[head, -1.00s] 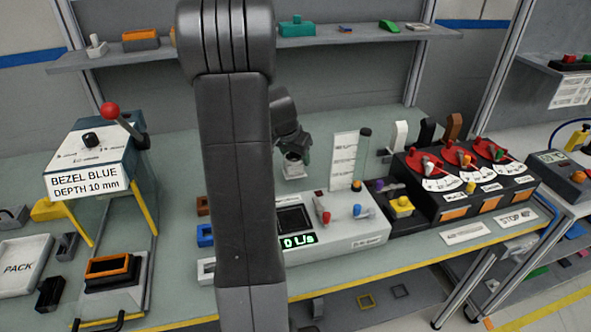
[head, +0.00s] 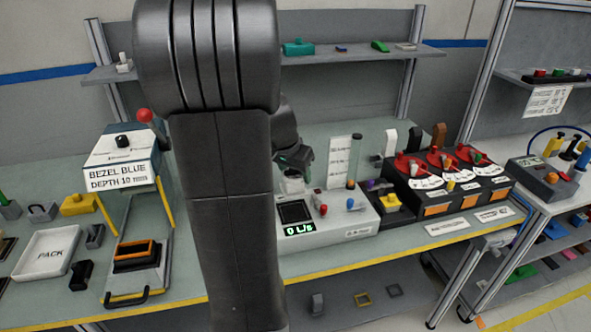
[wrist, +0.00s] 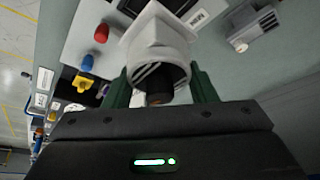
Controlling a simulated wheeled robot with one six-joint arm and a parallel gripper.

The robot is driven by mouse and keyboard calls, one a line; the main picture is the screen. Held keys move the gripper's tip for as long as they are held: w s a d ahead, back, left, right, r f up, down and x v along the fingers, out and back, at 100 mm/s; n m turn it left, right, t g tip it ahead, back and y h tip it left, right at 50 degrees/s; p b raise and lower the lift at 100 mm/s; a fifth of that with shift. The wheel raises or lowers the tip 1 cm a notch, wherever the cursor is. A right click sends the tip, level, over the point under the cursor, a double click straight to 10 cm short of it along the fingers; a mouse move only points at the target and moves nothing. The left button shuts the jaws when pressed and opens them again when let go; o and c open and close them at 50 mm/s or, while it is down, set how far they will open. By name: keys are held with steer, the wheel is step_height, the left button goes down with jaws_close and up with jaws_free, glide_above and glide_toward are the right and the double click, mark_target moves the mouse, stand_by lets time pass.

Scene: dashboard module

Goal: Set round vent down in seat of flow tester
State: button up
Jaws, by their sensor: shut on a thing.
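The flow tester (head: 345,228) is a pale box on the bench with a dark screen, a green "0 L/s" readout, a red and a blue knob and a clear tube. My gripper (head: 294,158) is over its back left part. In the wrist view, the green fingers of my gripper (wrist: 164,88) are shut on the white round vent (wrist: 160,55), which has dark slats. A squarish white part shows behind the vent. In the head view, the vent (head: 291,184) shows small below the fingers. I cannot tell whether it touches the seat, which is hidden.
A black unit with red dials (head: 440,165) stands right of the tester, with a yellow-buttoned box (head: 388,202) between. The bezel machine (head: 122,160) and a white PACK tray (head: 48,254) are at left. My arm hides the bench's middle.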

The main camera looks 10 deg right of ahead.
steer(key=shift+w, duration=0.15)
steer(key=shift+f+b, duration=0.1)
steer(key=shift+b, duration=0.2)
step_height(320, 180, down, 6)
steer(key=b, duration=0.5)
steer(key=shift+f+b, duration=1)
steer(key=shift+b, duration=0.6)
stand_by(1.7)
steer(key=o, duration=1.1)
steer(key=shift+o, duration=0.2)
glide_toward(288, 178)
steer(key=x, duration=0.5)
steer(key=shift+d+f, duration=0.15)
steer(key=shift+w, duration=0.1)
